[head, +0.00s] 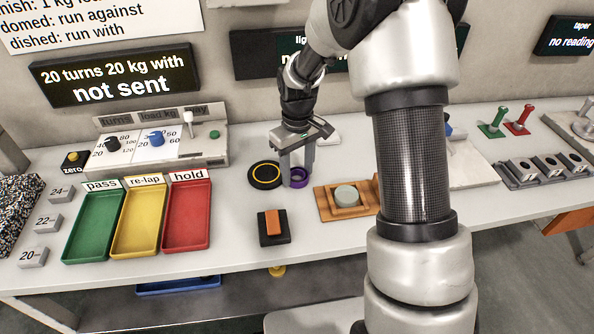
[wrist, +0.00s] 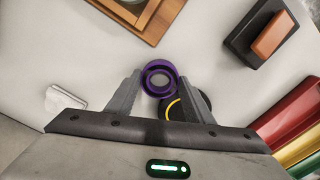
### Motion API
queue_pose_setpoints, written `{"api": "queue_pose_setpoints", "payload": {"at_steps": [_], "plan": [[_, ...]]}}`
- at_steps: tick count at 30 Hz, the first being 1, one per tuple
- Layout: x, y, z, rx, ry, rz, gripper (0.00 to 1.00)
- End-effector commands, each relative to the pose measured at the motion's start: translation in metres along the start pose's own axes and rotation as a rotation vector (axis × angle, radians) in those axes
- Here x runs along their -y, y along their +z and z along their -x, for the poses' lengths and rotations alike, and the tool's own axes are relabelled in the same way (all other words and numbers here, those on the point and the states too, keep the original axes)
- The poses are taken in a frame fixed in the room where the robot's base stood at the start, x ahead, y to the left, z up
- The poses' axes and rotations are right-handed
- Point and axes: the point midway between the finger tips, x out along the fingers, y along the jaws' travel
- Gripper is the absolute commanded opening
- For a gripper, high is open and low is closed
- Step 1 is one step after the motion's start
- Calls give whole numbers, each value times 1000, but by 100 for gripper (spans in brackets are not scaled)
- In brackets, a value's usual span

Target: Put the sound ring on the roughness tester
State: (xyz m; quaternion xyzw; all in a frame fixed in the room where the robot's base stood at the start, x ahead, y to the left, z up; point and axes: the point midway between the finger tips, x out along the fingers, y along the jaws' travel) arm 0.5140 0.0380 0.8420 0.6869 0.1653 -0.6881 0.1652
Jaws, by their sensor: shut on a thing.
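A purple ring (head: 299,183) is held between the two fingers of my gripper (head: 296,168), low over or on the white bench top. In the wrist view the purple ring (wrist: 158,67) sits between the fingertips of my gripper (wrist: 159,82), its open middle facing the camera. A black disc with a yellow circle (head: 264,175) lies just left of the ring. The wrist view shows the disc (wrist: 190,100) partly hidden behind a finger. I cannot tell for certain which object is the roughness tester, or whether the ring touches the bench.
A wooden fixture (head: 329,207) with a pale green disc (head: 347,195) stands right of my gripper. A black block with an orange top (head: 273,224) is in front. Green, yellow (head: 139,220) and red trays stand left. A control panel (head: 165,145) is behind them. My arm hides part of the bench.

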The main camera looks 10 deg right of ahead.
Motion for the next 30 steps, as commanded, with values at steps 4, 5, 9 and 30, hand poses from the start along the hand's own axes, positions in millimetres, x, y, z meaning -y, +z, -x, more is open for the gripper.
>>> {"api": "queue_pose_setpoints", "payload": {"at_steps": [4, 5, 9, 30], "plan": [[0, 0, 1, -2, 1, 0, 24], [0, 0, 1, -2, 1, 0, 24], [0, 0, -3, -1, 1, 0, 24], [-1, -1, 36, -6, 2, -1, 66]]}}
